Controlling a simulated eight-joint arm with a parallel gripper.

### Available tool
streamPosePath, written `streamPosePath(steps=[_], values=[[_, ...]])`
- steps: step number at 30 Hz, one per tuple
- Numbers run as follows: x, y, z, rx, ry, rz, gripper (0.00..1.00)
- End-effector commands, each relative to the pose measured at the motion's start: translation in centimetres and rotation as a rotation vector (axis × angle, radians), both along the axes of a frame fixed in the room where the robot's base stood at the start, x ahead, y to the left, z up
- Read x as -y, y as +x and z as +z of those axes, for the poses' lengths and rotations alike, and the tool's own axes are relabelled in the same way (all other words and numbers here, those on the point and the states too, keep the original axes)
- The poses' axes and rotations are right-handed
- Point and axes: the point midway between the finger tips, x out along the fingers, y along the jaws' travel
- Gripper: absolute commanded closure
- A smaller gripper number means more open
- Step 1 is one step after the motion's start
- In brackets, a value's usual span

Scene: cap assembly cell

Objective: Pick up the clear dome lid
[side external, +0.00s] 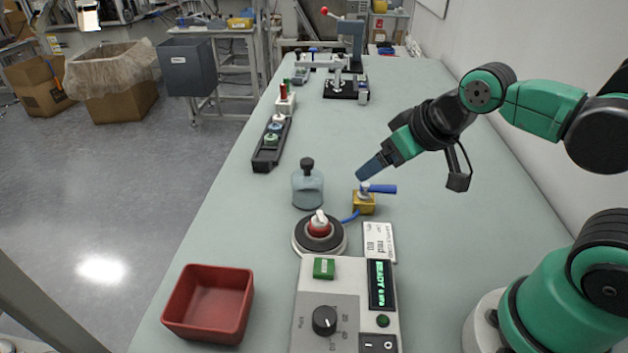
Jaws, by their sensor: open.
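The clear dome lid looks to be the bluish see-through piece with a black knob (307,188), upright on the bench left of centre. My gripper (362,175) has blue fingers pointing down and left. It is open and appears empty, up and to the right of the dome and apart from it. The gap between the fingers is hard to see from this side.
A gold block with a blue lever (364,204) is below my gripper. A round black-and-white base with a red knob (320,231) is in front of the dome. A control box (345,300) and an empty red bin (208,303) are nearer. A black rack (271,145) lies behind.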

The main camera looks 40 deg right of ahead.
Motion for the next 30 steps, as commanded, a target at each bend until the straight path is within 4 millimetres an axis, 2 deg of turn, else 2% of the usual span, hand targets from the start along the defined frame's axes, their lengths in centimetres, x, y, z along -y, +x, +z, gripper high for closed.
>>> streamPosePath(steps=[1, 3, 11, 14, 17, 22, 30], values=[[0.0, 0.0, 0.0, 0.000, 0.000, 0.000, 0.17], [0.0, 0.0, 0.0, 0.000, 0.000, 0.000, 0.00], [0.0, 0.1, 0.1, -0.003, -0.001, 0.005, 0.00], [-0.1, 0.8, 0.3, -0.020, -0.009, 0.034, 0.00], [-0.3, 2.2, 0.7, -0.055, -0.026, 0.098, 0.00], [-0.7, 6.0, 0.5, -0.130, -0.057, 0.268, 0.00], [-1.2, 11.4, -2.5, -0.204, -0.074, 0.538, 0.00]])
